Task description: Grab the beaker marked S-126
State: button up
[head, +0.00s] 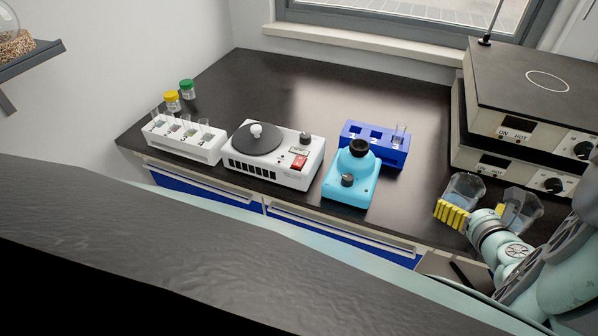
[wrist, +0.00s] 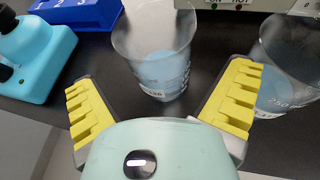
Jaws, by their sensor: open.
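Two clear beakers stand on the dark bench. The left beaker (head: 466,187) is directly ahead of my gripper (head: 474,206) in the head view. In the wrist view, this beaker (wrist: 153,45) holds pale blue liquid and has a small white label near its base, ending in what looks like 126. My gripper (wrist: 160,98) is open, with yellow ridged pads on either side of the beaker's lower part; I see no contact. The right beaker (head: 522,208) is just outside the right finger, also with bluish liquid (wrist: 270,95); its label is not readable.
Stacked hot plates (head: 505,125) stand close behind the beakers. To the left are a cyan device (head: 350,185), a blue rack (head: 392,155), a white stirrer (head: 275,170) and a white tube rack (head: 185,148). The bench's front edge is near my gripper.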

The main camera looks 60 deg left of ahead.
jog(key=shift+x, duration=2.6)
jog(key=shift+s+a, duration=0.1)
jog(key=c, duration=1.3)
